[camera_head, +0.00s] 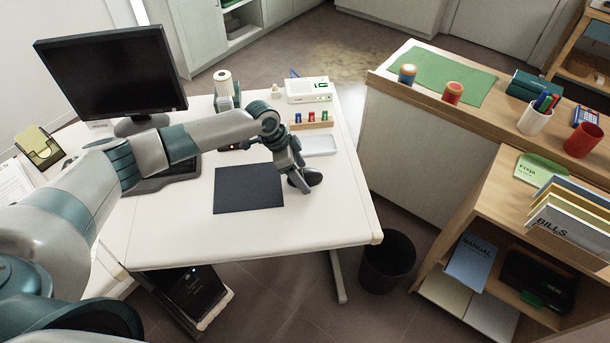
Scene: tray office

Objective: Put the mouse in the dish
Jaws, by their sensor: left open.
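The mouse (314,177) is a dark rounded thing on the white desk, just right of the dark mouse pad. My left gripper (300,182) reaches down over it and is open. Its fingers hide part of the mouse, and I cannot tell whether they touch it. The dish (320,146) is a shallow pale grey tray on the desk, a little behind the gripper and to its right. No contents show in it. My right gripper is not in view.
The dark mouse pad (247,188) lies left of the gripper. A monitor (112,75) and keyboard (172,174) are at left. The desk's front is clear.

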